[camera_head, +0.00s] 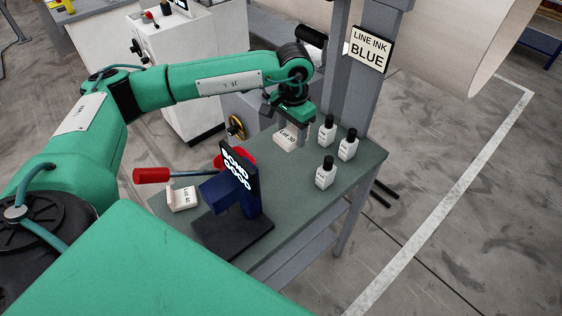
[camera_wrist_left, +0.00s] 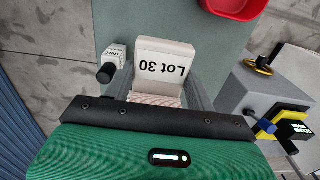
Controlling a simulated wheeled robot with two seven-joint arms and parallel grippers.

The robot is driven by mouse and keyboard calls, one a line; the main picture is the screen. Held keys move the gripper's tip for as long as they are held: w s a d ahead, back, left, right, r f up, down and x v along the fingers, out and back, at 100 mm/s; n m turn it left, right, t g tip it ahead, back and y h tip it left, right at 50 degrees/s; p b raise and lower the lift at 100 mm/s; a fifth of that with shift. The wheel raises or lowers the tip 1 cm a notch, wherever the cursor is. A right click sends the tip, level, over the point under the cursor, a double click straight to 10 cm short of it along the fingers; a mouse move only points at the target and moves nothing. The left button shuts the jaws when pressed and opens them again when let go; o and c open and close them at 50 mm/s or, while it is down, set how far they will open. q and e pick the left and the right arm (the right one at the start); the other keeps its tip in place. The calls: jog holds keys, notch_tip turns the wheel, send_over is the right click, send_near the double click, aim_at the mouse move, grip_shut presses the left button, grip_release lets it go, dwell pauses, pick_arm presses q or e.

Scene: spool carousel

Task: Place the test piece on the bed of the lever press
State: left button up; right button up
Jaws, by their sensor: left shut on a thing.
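A white block labelled "Lot 30" (camera_head: 285,139) is at the far end of the green-grey table. My left gripper (camera_head: 289,127) comes down on it from above and is shut on it. In the left wrist view the block (camera_wrist_left: 163,62) sits between the two fingers, label upside down. I cannot tell whether it touches the table. My right gripper is out of view.
Another white piece labelled "Lot 40" (camera_head: 183,198) lies left of the press. A red dish (camera_head: 243,157) is behind the press. Black-capped white bottles (camera_head: 326,174) stand along the right side. A post with a "LINE INK BLUE" sign (camera_head: 369,50) rises behind.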

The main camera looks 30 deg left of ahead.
pick_arm(q)
jog(key=p, duration=0.3)
send_over(290, 175)
notch_tip(290, 175, down, 11)
jog(key=shift+r, duration=0.1)
notch_tip(290, 175, down, 4)
jog(key=shift+f+p, duration=0.1)
jog(key=shift+p, duration=0.85)
jog(key=shift+f, duration=0.2)
jog(key=shift+f+b, duration=0.2)
jog(key=shift+b, duration=0.1)
jog(key=o, duration=1)
jog(key=shift+r, duration=0.15)
